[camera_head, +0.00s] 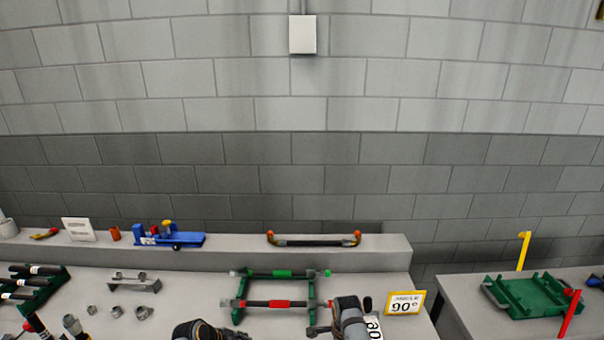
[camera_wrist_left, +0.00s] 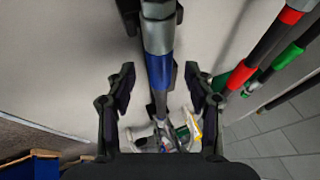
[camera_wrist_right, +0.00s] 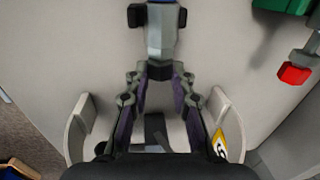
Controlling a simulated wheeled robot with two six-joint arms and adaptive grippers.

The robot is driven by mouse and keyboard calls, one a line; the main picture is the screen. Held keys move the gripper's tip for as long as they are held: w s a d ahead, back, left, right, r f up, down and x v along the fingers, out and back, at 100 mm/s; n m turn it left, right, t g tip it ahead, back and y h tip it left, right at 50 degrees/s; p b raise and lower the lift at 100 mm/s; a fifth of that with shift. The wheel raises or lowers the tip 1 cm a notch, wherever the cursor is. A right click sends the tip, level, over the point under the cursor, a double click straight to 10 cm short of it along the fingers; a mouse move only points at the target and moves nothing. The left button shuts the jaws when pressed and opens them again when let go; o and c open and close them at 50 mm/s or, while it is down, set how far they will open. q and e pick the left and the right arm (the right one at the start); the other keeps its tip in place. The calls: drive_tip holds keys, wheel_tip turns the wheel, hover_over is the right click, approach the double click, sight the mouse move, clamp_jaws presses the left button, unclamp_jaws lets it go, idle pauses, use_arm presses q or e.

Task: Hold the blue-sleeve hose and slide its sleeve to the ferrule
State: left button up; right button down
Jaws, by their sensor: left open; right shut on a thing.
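The blue-sleeve hose (camera_wrist_left: 158,102) runs lengthwise through the left wrist view. Its blue sleeve (camera_wrist_left: 160,70) sits against a grey metal section (camera_wrist_left: 158,38), which may be the ferrule. My left gripper (camera_wrist_left: 158,88) is open, with a finger on each side of the hose and gaps between. My right gripper (camera_wrist_right: 160,72) is shut on the hose in the right wrist view. A grey section (camera_wrist_right: 161,38) and blue patches show beyond its fingertips. In the head view only parts of my left gripper (camera_head: 207,330) and right gripper (camera_head: 347,312) show, and the hose cannot be made out.
A green rack (camera_head: 311,297) holds a red-sleeve hose (camera_head: 270,303) and a green-sleeve hose (camera_head: 270,274) close to both grippers. A yellow 90° sign (camera_head: 405,303) stands right of my right gripper. Loose fittings (camera_head: 115,311) lie left. A gap separates the right table (camera_head: 462,305).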

drive_tip(key=c, duration=1.1)
unclamp_jaws()
use_arm(q)
drive_tip(key=v, duration=1)
drive_tip(key=shift+r, duration=0.15)
use_arm(e)
drive_tip(key=shift+o, duration=0.2)
use_arm(q)
drive_tip(key=shift+a+r, duration=0.1)
